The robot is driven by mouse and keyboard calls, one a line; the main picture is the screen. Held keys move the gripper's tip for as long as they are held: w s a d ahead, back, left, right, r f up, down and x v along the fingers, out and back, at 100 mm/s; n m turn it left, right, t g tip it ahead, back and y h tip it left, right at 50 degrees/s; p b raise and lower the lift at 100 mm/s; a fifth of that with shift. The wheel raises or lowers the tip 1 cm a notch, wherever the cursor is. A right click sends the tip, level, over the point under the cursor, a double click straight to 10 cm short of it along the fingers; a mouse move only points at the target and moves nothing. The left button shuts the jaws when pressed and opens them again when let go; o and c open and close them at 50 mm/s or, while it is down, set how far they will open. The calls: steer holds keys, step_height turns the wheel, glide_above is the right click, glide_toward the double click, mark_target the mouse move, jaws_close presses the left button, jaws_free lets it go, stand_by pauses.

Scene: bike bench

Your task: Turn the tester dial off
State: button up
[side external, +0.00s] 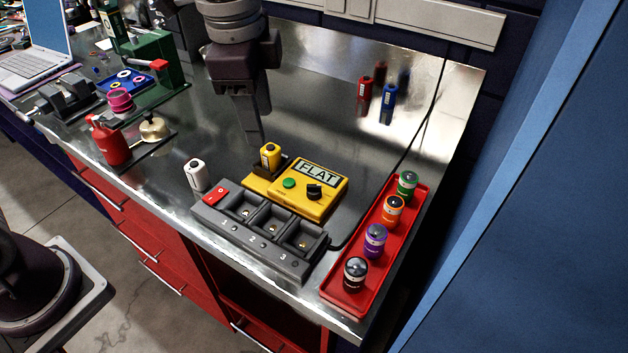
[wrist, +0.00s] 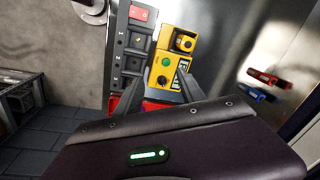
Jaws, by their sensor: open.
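The yellow tester (side external: 262,186) lies on the metal bench, with a display reading "FLAT" (side external: 317,172), a green button (side external: 289,183) and a black dial (side external: 314,191). A yellow battery (side external: 270,155) stands in the slot at its left end. My gripper (side external: 262,138) hangs above and behind that battery, apart from the tester, its jaws pointing down. In the wrist view my gripper (wrist: 164,76) is open and empty, and its fingers frame the tester's dial end. The dial (wrist: 162,80) shows between the fingers; its setting is too small to read there.
A dark charger (side external: 258,238) with three numbered bays and a red switch sits in front. A white battery (side external: 195,175) stands left of it. A red tray (side external: 337,296) with several coloured cells is right. Red and blue batteries (side external: 389,103) are at the back wall; a cable runs beside the tester.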

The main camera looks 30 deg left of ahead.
mark_target(314, 185)
steer(key=w+d+f+m, duration=0.1)
steer(key=d+f, duration=0.1)
steer(key=w+d+f+m+g, duration=0.1)
steer(key=w+d+f, duration=0.1)
steer(key=f, duration=0.1)
steer(key=w+d+f+m, duration=0.1)
steer(key=d+f+m, duration=0.1)
steer(key=shift+w+f+g, duration=0.3)
steer(key=shift+w+f, duration=0.05)
steer(key=shift+w, duration=0.05)
step_height(314, 185, down, 7)
steer(key=shift+d+f, duration=0.1)
steer(key=shift+f, duration=0.05)
steer(key=shift+c, duration=0.5)
jaws_close()
